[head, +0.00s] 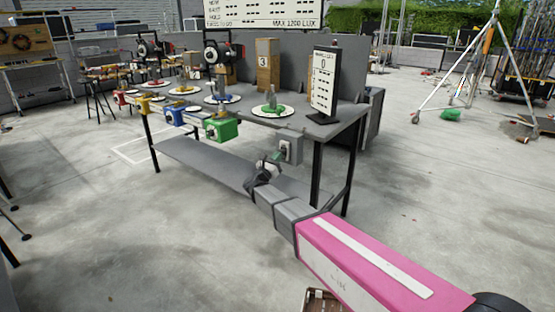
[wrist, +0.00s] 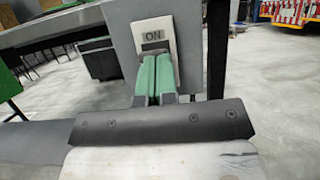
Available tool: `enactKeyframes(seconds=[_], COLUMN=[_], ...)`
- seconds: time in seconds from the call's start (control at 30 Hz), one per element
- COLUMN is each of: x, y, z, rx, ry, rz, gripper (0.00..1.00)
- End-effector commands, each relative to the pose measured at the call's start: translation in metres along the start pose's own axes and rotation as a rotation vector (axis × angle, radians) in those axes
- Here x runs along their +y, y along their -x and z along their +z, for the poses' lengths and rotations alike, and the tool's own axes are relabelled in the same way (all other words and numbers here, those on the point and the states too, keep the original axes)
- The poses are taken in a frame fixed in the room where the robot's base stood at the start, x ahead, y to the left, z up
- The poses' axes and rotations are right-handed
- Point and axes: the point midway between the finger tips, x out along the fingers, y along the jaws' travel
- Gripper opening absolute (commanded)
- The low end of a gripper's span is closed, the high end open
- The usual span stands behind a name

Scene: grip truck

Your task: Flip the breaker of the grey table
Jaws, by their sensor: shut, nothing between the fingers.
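The grey table (head: 347,119) stands in the middle of the head view, with its top also at the upper left of the wrist view. The breaker is a grey box (head: 290,149) on the table's near side, close to its right front leg. In the wrist view the breaker (wrist: 120,30) fills the top middle, with a pale plate and a label reading ON. My gripper (head: 276,157) is at the breaker's front. In the wrist view its green fingertips (wrist: 155,72) are together, empty, just below the ON label. They hide the breaker's lower face; I cannot tell if they touch it.
Green (head: 221,129), blue (head: 174,116) and yellow (head: 144,104) boxes line the table's front edge to the left. A black sign (head: 324,85) and plates with objects stand on top. A low grey shelf (head: 215,167) runs underneath. The concrete floor in front is mostly clear.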

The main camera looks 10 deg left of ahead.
Motion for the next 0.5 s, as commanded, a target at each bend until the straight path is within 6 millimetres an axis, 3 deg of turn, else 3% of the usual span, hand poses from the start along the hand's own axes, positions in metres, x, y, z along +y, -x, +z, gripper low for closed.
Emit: enactKeyframes(seconds=[0.5], x=[0.0000], y=[-0.0013], z=[0.0038], rx=[0.000], ry=[0.000], rz=[0.000], gripper=[0.00])
